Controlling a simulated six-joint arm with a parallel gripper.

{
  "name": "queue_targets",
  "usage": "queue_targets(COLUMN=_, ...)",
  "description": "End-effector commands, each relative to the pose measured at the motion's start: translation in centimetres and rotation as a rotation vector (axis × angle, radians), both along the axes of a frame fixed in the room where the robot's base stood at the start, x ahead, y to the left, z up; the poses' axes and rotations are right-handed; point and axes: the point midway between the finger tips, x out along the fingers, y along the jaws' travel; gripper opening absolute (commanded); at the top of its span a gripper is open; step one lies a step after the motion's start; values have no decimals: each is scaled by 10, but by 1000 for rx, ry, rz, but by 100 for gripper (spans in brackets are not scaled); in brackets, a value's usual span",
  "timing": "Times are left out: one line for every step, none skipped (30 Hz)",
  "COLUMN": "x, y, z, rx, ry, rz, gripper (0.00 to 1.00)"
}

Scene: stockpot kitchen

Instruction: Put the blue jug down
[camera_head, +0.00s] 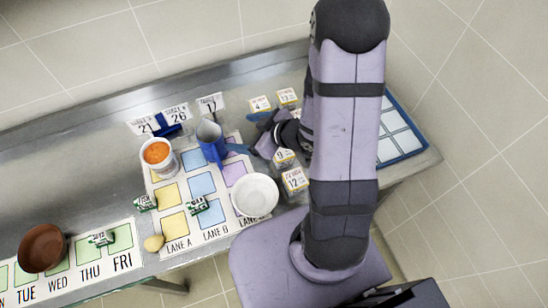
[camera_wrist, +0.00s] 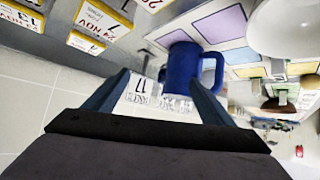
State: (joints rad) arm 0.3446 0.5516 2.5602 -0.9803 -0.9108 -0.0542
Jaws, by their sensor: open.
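The blue jug (camera_head: 211,143) stands upright at the back of the lane mat, at the top of the lane B column. It also shows in the wrist view (camera_wrist: 181,68), ahead of the fingers, with its handle to the right. My gripper (camera_head: 248,132) is open and empty, just right of the jug in the head view. Its two fingers are spread apart in the wrist view (camera_wrist: 158,98). I cannot tell whether a fingertip touches the jug.
A white tub of orange food (camera_head: 157,154) stands left of the jug. A white bowl (camera_head: 256,195) sits at the mat's front right. Numbered cards (camera_head: 210,104) stand behind. Labelled boxes (camera_head: 294,180) are near my arm. A brown bowl (camera_head: 41,247) is far left.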

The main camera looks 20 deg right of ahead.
Motion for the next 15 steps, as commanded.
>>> queue_targets(x=4, y=-11, z=0, rx=-59, ry=27, rz=-34, gripper=77)
queue_targets(x=5, y=-19, z=-2, rx=-96, ry=51, rz=-62, gripper=77)
queue_targets(x=5, y=-30, z=-3, rx=-143, ry=85, rz=-102, gripper=77)
queue_targets(x=5, y=-39, z=-3, rx=-177, ry=113, rz=-136, gripper=77)
queue_targets(x=3, y=-47, z=-2, rx=-210, ry=143, rz=-170, gripper=77)
queue_targets(x=0, y=-58, z=-1, rx=-246, ry=185, rz=-218, gripper=77)
queue_targets(x=-4, y=-65, z=1, rx=-271, ry=218, rz=-253, gripper=77)
queue_targets(x=-9, y=-71, z=3, rx=-291, ry=252, rz=-289, gripper=77)
queue_targets(x=-16, y=-78, z=6, rx=-314, ry=299, rz=-336, gripper=77)
queue_targets(x=-23, y=-82, z=9, rx=-327, ry=334, rz=-372, gripper=77)
queue_targets(x=-30, y=-85, z=12, rx=-336, ry=372, rz=-405, gripper=77)
queue_targets(x=-40, y=-88, z=16, rx=-345, ry=422, rz=-448, gripper=77)
queue_targets(x=-49, y=-88, z=19, rx=-347, ry=461, rz=-477, gripper=77)
queue_targets(x=-58, y=-88, z=23, rx=-347, ry=499, rz=-504, gripper=77)
queue_targets(x=-70, y=-86, z=27, rx=-344, ry=550, rz=-536, gripper=77)
